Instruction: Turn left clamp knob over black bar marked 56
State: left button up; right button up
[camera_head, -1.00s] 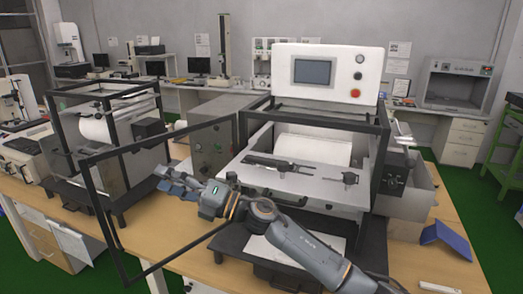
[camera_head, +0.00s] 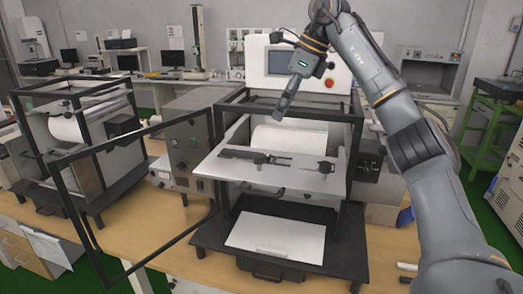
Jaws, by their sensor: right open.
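A long black bar assembly (camera_head: 255,157) lies on the left part of the white plate (camera_head: 225,170) of the middle machine. A smaller black clamp piece (camera_head: 322,166) sits on the right part of the plate. The knob and the marking 56 are too small to make out. My left gripper is not in view.
The machine's black-framed door (camera_head: 140,195) stands swung open to the left. A control box with a screen (camera_head: 281,63) is behind my right gripper. A white sheet (camera_head: 277,237) lies on the black base below the plate. The space above the plate's front is clear.

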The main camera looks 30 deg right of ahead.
aim_at(260, 155)
jog(key=p+x, duration=0.3)
jog(key=x, duration=1)
jog(key=shift+w+f, duration=0.1)
jog(key=shift+f, duration=0.3)
grip_shut()
